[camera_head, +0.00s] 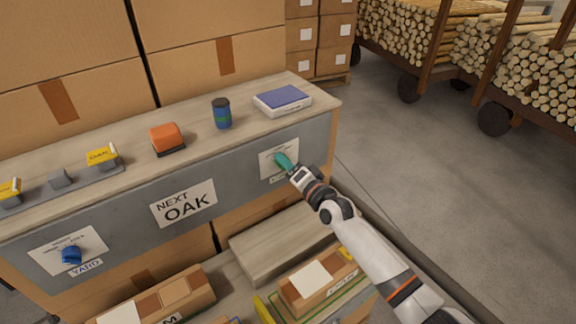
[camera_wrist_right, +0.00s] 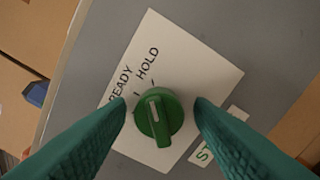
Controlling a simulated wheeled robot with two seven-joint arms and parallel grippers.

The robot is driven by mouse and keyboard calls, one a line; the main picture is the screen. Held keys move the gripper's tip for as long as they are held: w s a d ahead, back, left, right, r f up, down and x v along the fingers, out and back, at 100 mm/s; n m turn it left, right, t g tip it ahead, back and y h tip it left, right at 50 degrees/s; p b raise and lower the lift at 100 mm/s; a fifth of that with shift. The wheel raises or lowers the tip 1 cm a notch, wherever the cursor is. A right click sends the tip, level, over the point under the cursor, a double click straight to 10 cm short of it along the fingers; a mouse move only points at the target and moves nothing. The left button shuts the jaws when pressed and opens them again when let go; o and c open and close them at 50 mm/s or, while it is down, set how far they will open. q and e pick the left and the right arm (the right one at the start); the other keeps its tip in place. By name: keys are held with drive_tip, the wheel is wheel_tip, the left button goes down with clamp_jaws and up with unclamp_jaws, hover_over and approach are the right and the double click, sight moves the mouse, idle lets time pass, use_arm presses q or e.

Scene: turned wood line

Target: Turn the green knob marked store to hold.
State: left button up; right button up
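The green knob (camera_wrist_right: 159,117) sits on a white card (camera_wrist_right: 185,70) printed READY and HOLD, on the grey panel. Its pale pointer line points up the card, tilted slightly left; I cannot tell exactly which mark it meets. A small label (camera_wrist_right: 205,153) beside it shows part of a word starting with S; a finger hides the rest. My right gripper (camera_wrist_right: 162,104) is open, with its teal fingers on either side of the knob and small gaps showing. In the head view my right gripper (camera_head: 284,162) is at the card and hides the knob. My left gripper is out of view.
A blue knob (camera_head: 71,255) marked YARD is at the panel's left; a NEXT OAK sign (camera_head: 184,204) is in the middle. Boxes (camera_head: 318,284) stand below.

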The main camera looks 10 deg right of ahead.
drive_tip(key=shift+o, duration=0.3)
drive_tip(key=shift+s, duration=0.1)
drive_tip(key=v, duration=1.1)
drive_tip(key=shift+s+d, duration=0.2)
drive_tip(key=shift+s, duration=0.15)
